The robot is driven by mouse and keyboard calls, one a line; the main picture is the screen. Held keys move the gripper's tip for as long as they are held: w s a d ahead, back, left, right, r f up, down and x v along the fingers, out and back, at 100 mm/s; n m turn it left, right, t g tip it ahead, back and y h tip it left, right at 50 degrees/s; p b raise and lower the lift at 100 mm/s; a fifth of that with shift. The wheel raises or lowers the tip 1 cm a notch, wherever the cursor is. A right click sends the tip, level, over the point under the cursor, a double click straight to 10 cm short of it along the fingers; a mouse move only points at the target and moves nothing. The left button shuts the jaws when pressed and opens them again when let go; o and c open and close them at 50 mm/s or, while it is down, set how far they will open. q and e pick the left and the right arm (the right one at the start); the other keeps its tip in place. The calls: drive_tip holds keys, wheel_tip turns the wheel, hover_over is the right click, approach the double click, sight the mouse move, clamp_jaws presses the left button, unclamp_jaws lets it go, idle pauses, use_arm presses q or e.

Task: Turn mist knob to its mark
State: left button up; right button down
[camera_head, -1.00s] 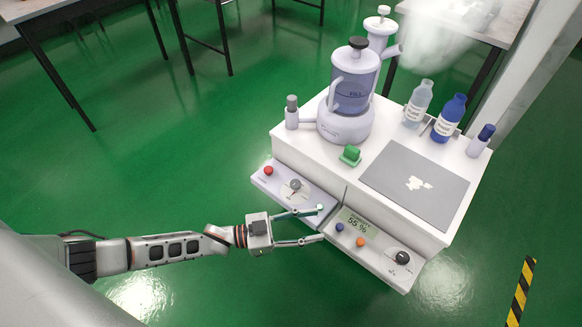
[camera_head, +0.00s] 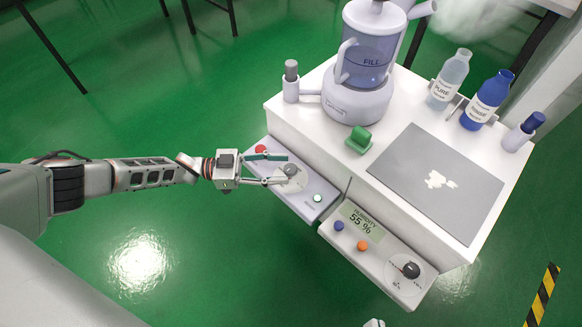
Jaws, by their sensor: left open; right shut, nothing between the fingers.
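A grey knob (camera_head: 291,170) on a white dial sits on the left control panel (camera_head: 305,208) at the front of the white cabinet. A black knob (camera_head: 410,270) with a marked dial sits on the right control panel (camera_head: 347,256). The labels are too small to tell which is the mist knob. My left gripper (camera_head: 287,168) is open, its fingertips at the grey knob, one to each side of it in the picture. Contact cannot be made out, and the fingers partly cover the dial. My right gripper is not recognisable in view.
The left panel also has a red button (camera_head: 260,149) and a pale green button (camera_head: 318,198). The right panel has a humidity display (camera_head: 360,221) reading 55 %, a blue button (camera_head: 339,226) and an orange button (camera_head: 362,246). A humidifier (camera_head: 368,62), bottles and a grey mat (camera_head: 420,190) are on top.

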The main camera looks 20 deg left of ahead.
sight(290, 168)
use_arm(q)
drive_tip(key=shift+x, duration=1.75)
drive_tip(key=c, duration=1.1)
